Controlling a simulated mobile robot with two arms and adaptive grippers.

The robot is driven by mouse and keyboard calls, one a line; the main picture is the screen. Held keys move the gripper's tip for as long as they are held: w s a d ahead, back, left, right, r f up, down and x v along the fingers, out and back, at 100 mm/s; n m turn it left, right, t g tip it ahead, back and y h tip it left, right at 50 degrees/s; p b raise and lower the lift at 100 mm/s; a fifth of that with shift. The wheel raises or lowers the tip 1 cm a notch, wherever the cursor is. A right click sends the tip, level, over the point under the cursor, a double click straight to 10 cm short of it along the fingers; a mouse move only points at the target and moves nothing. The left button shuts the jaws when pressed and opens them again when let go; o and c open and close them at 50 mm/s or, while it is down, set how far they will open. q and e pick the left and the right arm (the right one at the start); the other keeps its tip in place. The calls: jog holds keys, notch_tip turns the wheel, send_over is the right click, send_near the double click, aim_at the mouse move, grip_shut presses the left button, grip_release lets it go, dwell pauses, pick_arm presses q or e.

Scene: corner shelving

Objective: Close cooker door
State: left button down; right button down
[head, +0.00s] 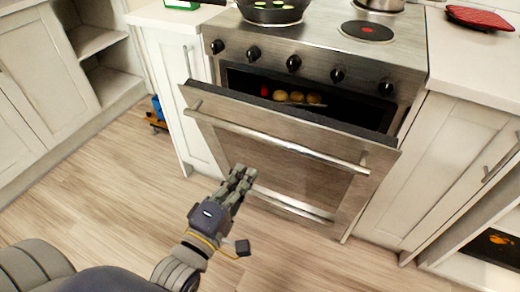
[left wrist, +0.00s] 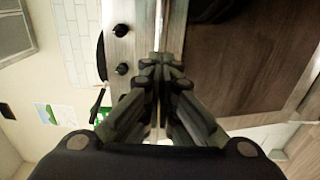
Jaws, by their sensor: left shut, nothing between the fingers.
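The cooker (head: 408,52) is a steel stove with a row of black knobs. Its oven door (head: 230,155) is partly open, tilted out at the top, with a dark gap above it. A long bar handle (head: 275,139) runs across the door's upper part. My left gripper (head: 241,172) is shut and empty, in front of the door's lower left part and below the handle in the head view. In the left wrist view the shut fingers (left wrist: 161,66) overlap the picture of the cooker front. I cannot tell whether they touch the door. My right gripper is not in view.
Round yellowish food (head: 298,97) and a red item lie inside the oven. A pan (head: 272,11) and a pot stand on the hob. White cabinets (head: 450,170) flank the cooker. The wooden floor (head: 80,180) at left is mostly clear.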

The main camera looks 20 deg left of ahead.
pick_arm(q)
jog(key=w, duration=0.8)
jog(key=shift+w+d+r+b, duration=0.15)
jog(key=shift+w+d+b, duration=0.15)
jog(key=shift+d+b, duration=0.05)
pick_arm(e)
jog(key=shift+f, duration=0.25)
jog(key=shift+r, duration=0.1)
